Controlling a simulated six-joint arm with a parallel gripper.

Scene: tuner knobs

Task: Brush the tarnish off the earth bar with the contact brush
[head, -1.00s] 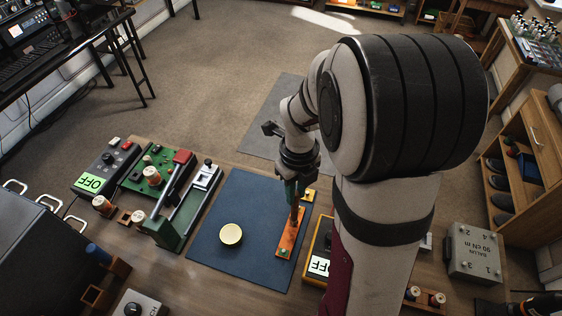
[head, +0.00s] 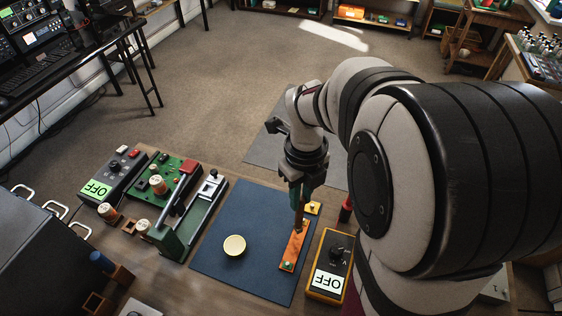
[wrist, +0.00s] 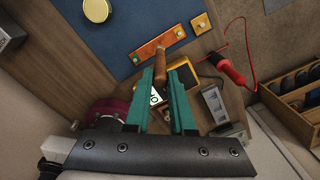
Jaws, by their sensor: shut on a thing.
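The earth bar (head: 291,254) is an orange copper strip on the blue mat, with a small greenish bolt at its near end. In the wrist view the bar (wrist: 147,50) lies across the top middle. My gripper (head: 299,203) is shut on the contact brush (head: 299,219), which has a brown handle and points down at the bar's far end. In the wrist view the brush (wrist: 160,61) shows between the green fingers. Its tip meets the bar in the picture; whether it touches is hard to tell. Tarnish is not clearly visible.
The blue mat (head: 215,266) also carries a pale yellow disc (head: 234,246) and a small brass block (head: 313,208) by the bar's far end. A yellow-edged meter (head: 331,266) stands close right. A red probe (wrist: 230,71) lies beyond it. A green sliding fixture (head: 190,222) stands left.

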